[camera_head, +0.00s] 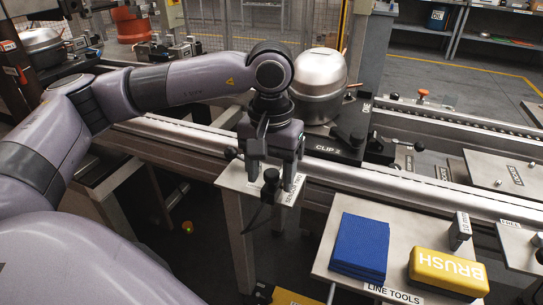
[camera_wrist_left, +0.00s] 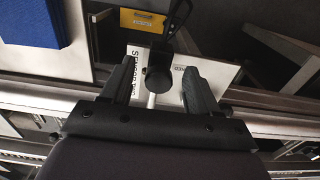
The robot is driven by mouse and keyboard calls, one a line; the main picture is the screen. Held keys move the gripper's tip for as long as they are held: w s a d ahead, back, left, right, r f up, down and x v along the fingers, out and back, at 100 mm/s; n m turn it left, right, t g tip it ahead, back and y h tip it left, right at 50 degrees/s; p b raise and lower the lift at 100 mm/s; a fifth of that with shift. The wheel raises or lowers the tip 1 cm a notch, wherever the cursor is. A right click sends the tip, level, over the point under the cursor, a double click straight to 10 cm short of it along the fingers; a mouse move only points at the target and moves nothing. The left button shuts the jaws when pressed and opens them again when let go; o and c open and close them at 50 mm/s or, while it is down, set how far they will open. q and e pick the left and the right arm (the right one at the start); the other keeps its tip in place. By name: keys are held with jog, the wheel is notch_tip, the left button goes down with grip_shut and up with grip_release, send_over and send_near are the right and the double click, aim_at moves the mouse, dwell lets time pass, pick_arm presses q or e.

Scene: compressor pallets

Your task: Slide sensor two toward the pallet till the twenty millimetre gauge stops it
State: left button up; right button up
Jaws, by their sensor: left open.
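Sensor two, a black sensor head (camera_head: 270,176) with a dark cable, stands at a white plate (camera_head: 232,180) lettered SENSOR TWO. My left gripper (camera_head: 272,174) points down over it, open, one finger on each side. In the left wrist view the sensor (camera_wrist_left: 159,76) shows between the fingers (camera_wrist_left: 160,88), with gaps on both sides. A pale rod runs from the head toward the gripper body. The pallet (camera_head: 340,151), dark and labelled CLIP 2, sits on the rail just behind my gripper. A small grey gauge block (camera_head: 461,229) with a millimetre label stands on the tool table; its number is hard to read.
A silver compressor (camera_head: 319,85) sits on the pallet. The line tools table (camera_head: 322,262) at front right holds a blue cloth stack (camera_head: 360,247) and a yellow brush (camera_head: 448,271). A silver rail (camera_head: 420,192) runs behind it. My gripper hides the gap between sensor and pallet.

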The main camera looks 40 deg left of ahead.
pick_arm(q)
jog(key=shift+f, duration=1)
grip_shut()
